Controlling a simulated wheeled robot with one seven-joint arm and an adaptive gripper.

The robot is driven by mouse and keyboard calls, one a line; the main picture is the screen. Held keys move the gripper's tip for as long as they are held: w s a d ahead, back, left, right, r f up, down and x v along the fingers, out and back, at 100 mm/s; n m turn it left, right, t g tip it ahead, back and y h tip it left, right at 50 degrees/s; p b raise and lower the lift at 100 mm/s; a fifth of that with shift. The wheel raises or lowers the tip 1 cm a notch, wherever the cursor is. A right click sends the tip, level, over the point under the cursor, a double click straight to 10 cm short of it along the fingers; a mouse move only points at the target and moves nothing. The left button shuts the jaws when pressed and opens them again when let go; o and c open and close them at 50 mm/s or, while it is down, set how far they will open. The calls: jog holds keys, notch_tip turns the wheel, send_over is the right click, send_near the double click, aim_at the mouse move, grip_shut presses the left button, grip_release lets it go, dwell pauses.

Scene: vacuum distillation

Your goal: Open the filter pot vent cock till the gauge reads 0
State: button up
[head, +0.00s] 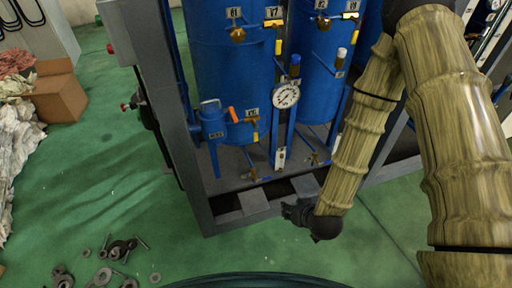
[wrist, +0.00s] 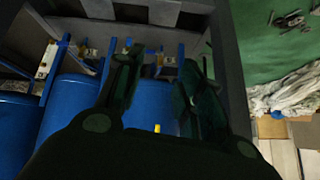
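A small blue pot (head: 212,122), which looks like the filter pot, stands at the front left of the skid with a label on its side. An orange lever (head: 233,114) sits at its right side; I cannot tell if this is the vent cock or how far it is turned. A round white gauge (head: 286,95) is mounted right of the pot; its reading is too small to tell. My gripper (head: 292,212) is low at the skid's front edge, well below and right of the pot. In the wrist view my gripper (wrist: 158,90) has its fingers apart, with nothing between them.
Large blue tanks (head: 228,65) stand behind. Loose metal parts (head: 118,247) lie on the green floor; a cardboard box (head: 58,95) is at left.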

jog(key=w+a+t+y+b, duration=0.1)
jog(key=w+a+t+b, duration=0.35)
jog(key=w+b, duration=0.55)
jog(key=n+t+y+b, duration=0.2)
jog(key=t+b, duration=0.4)
jog(key=b, duration=0.8)
send_near(256, 137)
jog(key=shift+g, duration=0.25)
jog(key=b+x, duration=0.1)
jog(key=x, duration=0.4)
jog(key=b+x, duration=0.1)
jog(key=x, duration=0.4)
jog(key=shift+w+r, duration=0.2)
jog(key=shift+w, duration=0.1)
grip_shut()
